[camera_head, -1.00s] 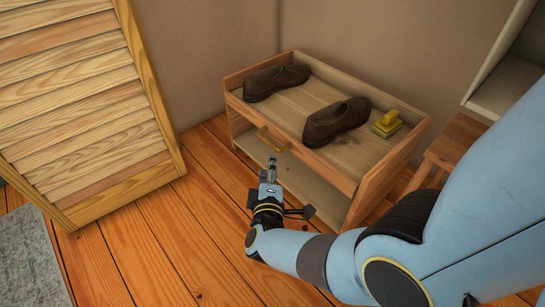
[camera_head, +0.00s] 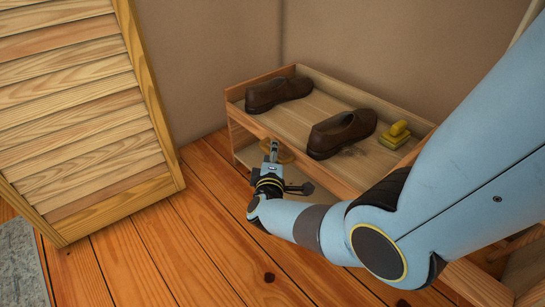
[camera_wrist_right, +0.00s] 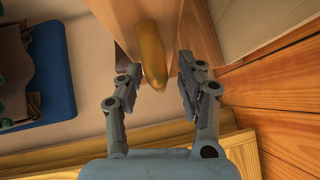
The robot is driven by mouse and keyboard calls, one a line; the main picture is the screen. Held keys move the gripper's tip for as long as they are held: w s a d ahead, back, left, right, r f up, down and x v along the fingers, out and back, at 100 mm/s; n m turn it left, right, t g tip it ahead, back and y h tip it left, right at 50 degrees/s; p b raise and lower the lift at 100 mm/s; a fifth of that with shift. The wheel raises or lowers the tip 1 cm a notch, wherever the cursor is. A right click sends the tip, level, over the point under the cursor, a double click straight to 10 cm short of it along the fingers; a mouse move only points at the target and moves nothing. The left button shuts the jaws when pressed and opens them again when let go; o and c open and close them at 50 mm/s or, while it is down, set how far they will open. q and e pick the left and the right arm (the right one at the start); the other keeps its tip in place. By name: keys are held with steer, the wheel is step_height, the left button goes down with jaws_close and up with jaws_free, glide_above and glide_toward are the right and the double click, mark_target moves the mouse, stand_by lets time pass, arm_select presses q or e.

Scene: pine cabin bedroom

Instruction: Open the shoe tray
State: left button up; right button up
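The shoe tray (camera_head: 296,116) is a shallow wooden tray at the top of a low wooden stand, holding two brown shoes (camera_head: 279,92) (camera_head: 342,134) and a yellow brush-like thing (camera_head: 395,135). Its curved yellowish handle (camera_head: 285,156) is on the front face, partly hidden by my right gripper (camera_head: 272,148). In the right wrist view the handle (camera_wrist_right: 152,55) lies between the two spread fingers of my right gripper (camera_wrist_right: 156,80), with gaps on both sides. The right gripper is open and holds nothing. My left gripper is not in view.
A slatted wooden door panel (camera_head: 85,110) stands at the left. The plank floor (camera_head: 190,240) in front of the stand is clear. A grey rug (camera_head: 20,265) lies at the lower left. A wall (camera_head: 350,45) is behind the stand.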

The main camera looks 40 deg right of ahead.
steer(key=shift+w, duration=0.1)
jaws_close()
stand_by(0.3)
